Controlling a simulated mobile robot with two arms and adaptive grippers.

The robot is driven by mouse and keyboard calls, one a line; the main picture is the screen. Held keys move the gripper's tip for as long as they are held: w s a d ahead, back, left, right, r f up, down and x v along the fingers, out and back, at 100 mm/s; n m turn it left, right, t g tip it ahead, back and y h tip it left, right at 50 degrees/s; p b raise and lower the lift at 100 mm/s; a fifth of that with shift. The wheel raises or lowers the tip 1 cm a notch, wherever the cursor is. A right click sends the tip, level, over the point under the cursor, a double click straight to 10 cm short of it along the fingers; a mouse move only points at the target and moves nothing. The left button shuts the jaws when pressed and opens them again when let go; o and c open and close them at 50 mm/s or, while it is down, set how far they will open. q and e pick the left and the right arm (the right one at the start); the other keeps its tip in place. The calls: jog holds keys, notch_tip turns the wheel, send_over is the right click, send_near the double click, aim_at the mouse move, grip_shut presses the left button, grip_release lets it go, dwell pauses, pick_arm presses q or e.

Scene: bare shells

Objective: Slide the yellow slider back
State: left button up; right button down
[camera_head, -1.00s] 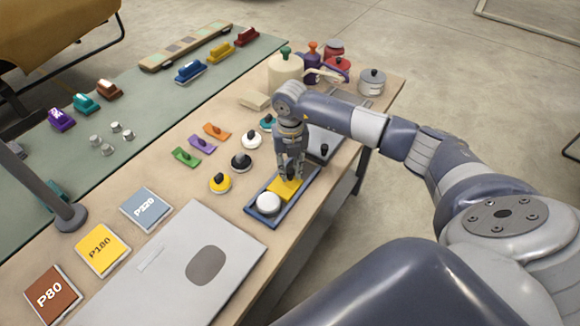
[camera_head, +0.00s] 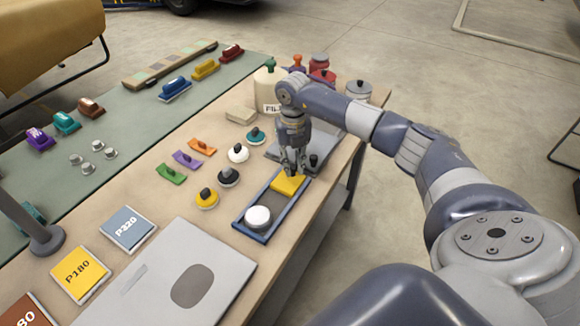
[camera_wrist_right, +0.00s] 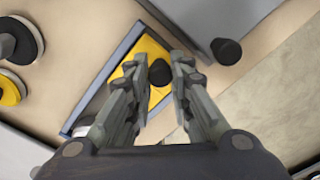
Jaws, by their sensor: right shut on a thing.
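The yellow slider (camera_head: 287,186) lies in a long blue-rimmed tray (camera_head: 243,232), at or near its far end. A round white puck (camera_head: 258,216) sits at the tray's near end, with bare tray floor between them. My right gripper (camera_head: 293,170) points down over the slider. In the right wrist view, the slider (camera_wrist_right: 150,54) carries a dark knob (camera_wrist_right: 160,72), and my right gripper's fingers (camera_wrist_right: 160,66) are shut on it from both sides. The head view shows the knob largely hidden by the fingers. My left gripper is not in view.
A grey plate with a dark knob (camera_head: 313,161) lies just beyond the tray. Round knobbed pads, including a yellow one (camera_head: 207,198), stand left of it. A grey case (camera_head: 150,275) lies in front. The table's right edge runs close by the tray.

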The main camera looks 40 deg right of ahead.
jog(key=c, duration=1.4)
grip_release()
jog(key=shift+w+d+r, duration=0.1)
jog(key=shift+d+r, duration=0.1)
jog(key=shift+d, duration=0.1)
jog(key=shift+c, duration=0.2)
jog(key=shift+d+f, duration=0.1)
jog(key=shift+f, duration=0.05)
jog(key=shift+a+r, duration=0.2)
jog(key=shift+r, duration=0.05)
notch_tip(320, 180, up, 12)
jog(key=shift+d+f, duration=0.15)
jog(key=shift+f, duration=0.1)
jog(key=shift+f, duration=0.1)
